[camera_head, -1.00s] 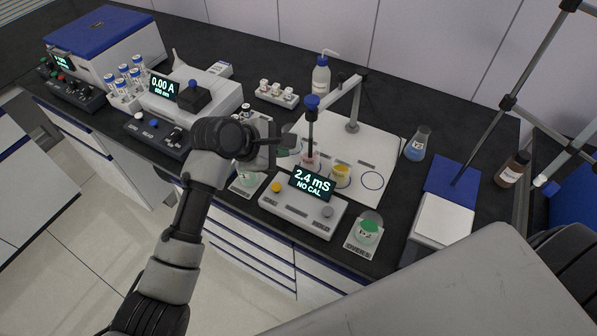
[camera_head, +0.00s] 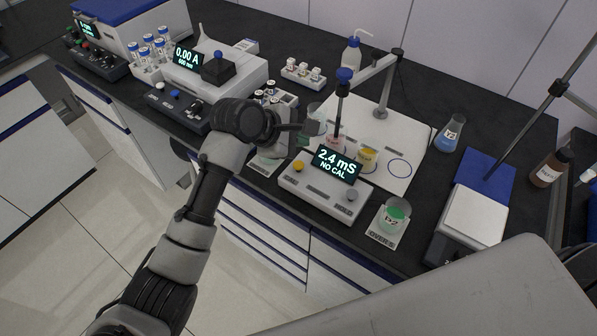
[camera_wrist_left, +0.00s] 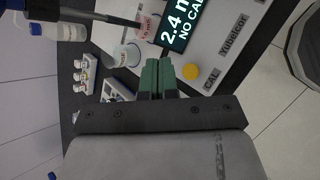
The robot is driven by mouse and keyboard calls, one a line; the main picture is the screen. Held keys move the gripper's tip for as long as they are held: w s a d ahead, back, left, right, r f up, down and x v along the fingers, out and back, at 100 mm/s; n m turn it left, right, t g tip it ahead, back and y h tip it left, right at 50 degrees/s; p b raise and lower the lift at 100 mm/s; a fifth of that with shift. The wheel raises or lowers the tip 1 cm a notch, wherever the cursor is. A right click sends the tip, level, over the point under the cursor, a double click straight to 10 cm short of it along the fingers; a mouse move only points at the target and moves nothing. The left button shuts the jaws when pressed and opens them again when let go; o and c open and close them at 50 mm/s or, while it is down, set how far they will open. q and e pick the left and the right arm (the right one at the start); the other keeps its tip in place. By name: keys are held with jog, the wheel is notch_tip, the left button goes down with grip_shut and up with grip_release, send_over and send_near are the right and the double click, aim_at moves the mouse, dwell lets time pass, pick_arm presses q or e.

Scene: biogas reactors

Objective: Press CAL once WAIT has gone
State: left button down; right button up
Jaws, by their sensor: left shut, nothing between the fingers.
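The conductivity meter (camera_head: 322,192) is a light box on the bench. Its tilted dark display (camera_head: 335,165) reads "2.4 mS" and "NO CAL"; no WAIT shows. The round yellow button (camera_head: 298,166) sits at its left end, a grey button (camera_head: 350,194) at its right. In the left wrist view the yellow button (camera_wrist_left: 190,72) lies next to the printed word CAL. My left gripper (camera_head: 313,133) is shut and empty, above and behind the meter's left end. Its green fingertips (camera_wrist_left: 157,77) are beside the yellow button in the wrist view, apart from it. My right gripper is out of view.
A green-filled beaker (camera_head: 394,217) stands right of the meter. A vial rack (camera_head: 285,101) is close behind my left gripper.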

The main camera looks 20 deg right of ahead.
aim_at(299, 166)
pick_arm(q)
notch_tip(299, 166, down, 2)
jog(key=shift+f+b, duration=0.25)
jog(key=shift+b, duration=0.95)
jog(key=shift+f, duration=1.05)
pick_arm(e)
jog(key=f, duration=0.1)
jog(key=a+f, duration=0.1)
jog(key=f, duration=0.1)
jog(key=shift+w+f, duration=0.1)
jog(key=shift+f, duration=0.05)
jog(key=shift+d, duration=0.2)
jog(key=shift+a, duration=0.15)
